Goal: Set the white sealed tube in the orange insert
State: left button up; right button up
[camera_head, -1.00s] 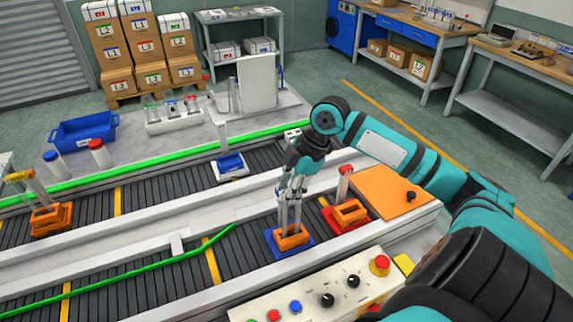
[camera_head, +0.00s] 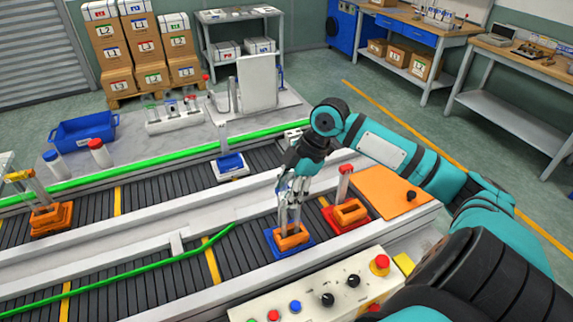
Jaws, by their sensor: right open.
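An orange insert (camera_head: 291,236) sits on a blue base (camera_head: 275,254) on the near conveyor. A pale tube (camera_head: 284,219) stands in this insert, and its upper part is partly hidden by my fingers. My right gripper (camera_head: 291,204) comes down from above and is open, with its fingers around or just beside the tube. I cannot tell whether they touch it. My left gripper is not in view.
A red base with an orange insert (camera_head: 350,212) and a red-capped tube (camera_head: 345,183) stands close on the right. Another orange insert (camera_head: 50,216) with a yellow-capped tube is at far left. A control panel (camera_head: 318,283) lies in front.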

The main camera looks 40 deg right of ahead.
jog(key=v, duration=1.2)
notch_tip(320, 180, up, 9)
jog(key=p, duration=0.7)
jog(key=shift+p, duration=0.4)
